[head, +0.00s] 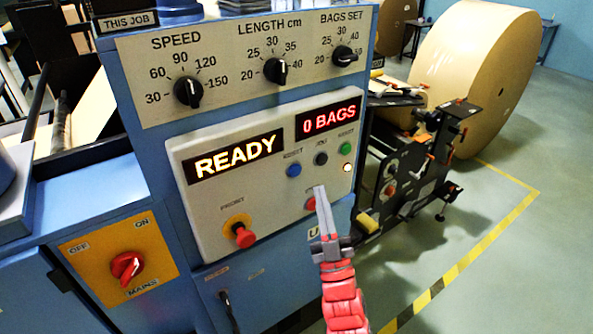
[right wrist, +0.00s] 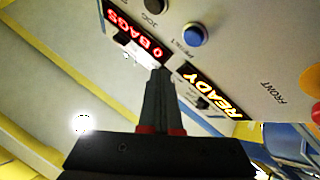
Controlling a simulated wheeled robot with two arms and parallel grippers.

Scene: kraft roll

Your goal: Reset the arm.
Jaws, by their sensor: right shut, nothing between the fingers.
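My right gripper (head: 322,195) is shut and empty in front of the lower right of the machine's control panel (head: 200,225). Its fingers point up toward the panel and partly hide a red button (head: 310,204). I cannot tell whether the fingertips touch the panel. The blue reset button (head: 293,170) shows clear of the fingers in the head view, up and left of them. My left gripper is not in view.
A READY display (head: 236,158) and a 0 BAGS display (head: 329,119) are lit. A red mushroom button (head: 243,236) sticks out at lower left. A red mains switch (head: 127,266) is farther left. A large kraft roll (head: 470,70) and open floor lie to the right.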

